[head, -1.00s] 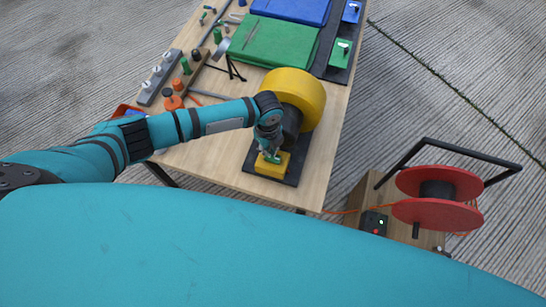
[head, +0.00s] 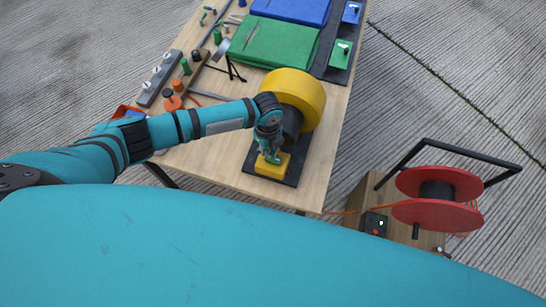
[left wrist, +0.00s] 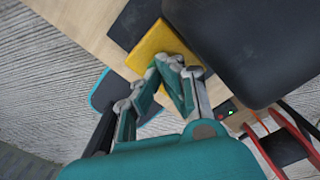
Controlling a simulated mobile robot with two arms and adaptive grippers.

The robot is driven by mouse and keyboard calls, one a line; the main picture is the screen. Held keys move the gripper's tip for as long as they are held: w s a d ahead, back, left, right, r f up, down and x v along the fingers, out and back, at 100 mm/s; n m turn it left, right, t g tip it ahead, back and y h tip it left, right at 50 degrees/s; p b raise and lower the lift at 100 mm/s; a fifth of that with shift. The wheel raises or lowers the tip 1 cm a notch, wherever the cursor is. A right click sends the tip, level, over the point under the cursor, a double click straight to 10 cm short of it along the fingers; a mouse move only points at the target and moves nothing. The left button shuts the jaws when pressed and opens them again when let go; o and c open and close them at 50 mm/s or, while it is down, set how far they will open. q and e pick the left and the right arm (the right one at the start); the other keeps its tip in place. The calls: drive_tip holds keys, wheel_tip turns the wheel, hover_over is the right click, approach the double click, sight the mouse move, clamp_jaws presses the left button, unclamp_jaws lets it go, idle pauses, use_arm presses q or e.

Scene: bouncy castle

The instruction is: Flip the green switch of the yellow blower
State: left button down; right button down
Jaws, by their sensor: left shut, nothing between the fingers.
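The yellow blower (head: 298,93) stands on the near right part of the wooden table, with a dark motor part at its side. Its yellow switch box (head: 272,169) sits on the dark base plate (head: 292,178), and also shows in the left wrist view (left wrist: 150,45). My left gripper (head: 271,156) points down at the top of the box. In the left wrist view its fingertips (left wrist: 170,68) are together over the box's edge, with nothing seen between them. The green switch is not distinguishable; the fingers likely cover it. My right gripper is not in view.
A green case (head: 273,42) and a blue case (head: 292,10) lie farther back on the wooden table (head: 325,150). A red cable reel (head: 438,184) stands at the right beside a wooden box. Tools and small parts lie at the left.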

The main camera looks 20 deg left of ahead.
use_arm(q)
drive_tip(key=shift+f+b, duration=0.3)
drive_tip(key=shift+f, duration=0.1)
drive_tip(key=shift+f+b, duration=0.65)
drive_tip(key=shift+f, duration=0.25)
idle(0.6)
wheel_tip(320, 180, up, 7)
drive_tip(key=p, duration=0.7)
drive_tip(key=shift+r, duration=0.1)
idle(0.5)
